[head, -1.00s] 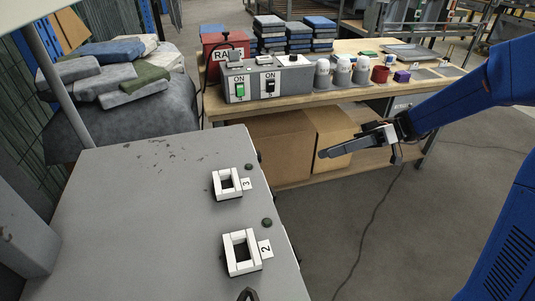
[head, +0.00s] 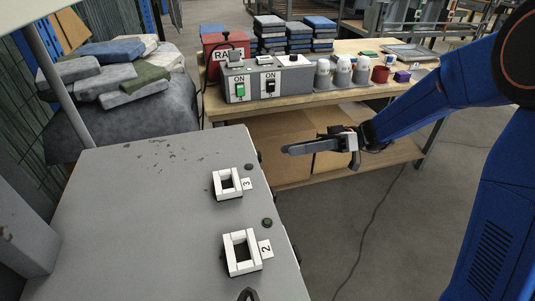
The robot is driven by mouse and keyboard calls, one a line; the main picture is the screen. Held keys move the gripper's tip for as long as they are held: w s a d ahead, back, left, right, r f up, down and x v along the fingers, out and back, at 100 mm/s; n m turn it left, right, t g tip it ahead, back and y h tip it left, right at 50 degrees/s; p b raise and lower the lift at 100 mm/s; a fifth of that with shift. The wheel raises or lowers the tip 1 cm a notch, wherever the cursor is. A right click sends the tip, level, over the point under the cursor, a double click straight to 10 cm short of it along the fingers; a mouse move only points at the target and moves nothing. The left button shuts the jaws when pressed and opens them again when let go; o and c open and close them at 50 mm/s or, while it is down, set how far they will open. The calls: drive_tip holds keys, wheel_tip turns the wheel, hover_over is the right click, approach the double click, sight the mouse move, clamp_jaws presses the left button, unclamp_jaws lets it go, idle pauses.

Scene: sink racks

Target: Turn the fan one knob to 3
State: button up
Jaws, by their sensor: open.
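A grey cabinet top (head: 120,220) fills the lower left of the head view. On it are two white square frames, one beside a "3" label (head: 228,183) and one beside a "2" label (head: 242,252). A dark part (head: 248,295) is cut off at the bottom edge; I cannot tell if it is a knob. No knob marked as fan one can be made out. My gripper (head: 285,150) is open and empty, seen from the side, pointing left in the air to the right of the cabinet's far end. It appears to touch nothing.
A workbench (head: 345,95) stands behind, with a grey switch box (head: 255,80), a red box (head: 226,48), white-topped containers and a red mug (head: 380,74). Cardboard boxes (head: 270,135) sit on its lower shelf. Folded cloths (head: 120,65) lie at left. A cable crosses the open floor.

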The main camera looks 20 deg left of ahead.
drive_tip(key=x, duration=0.8)
drive_tip(key=c, duration=1.1)
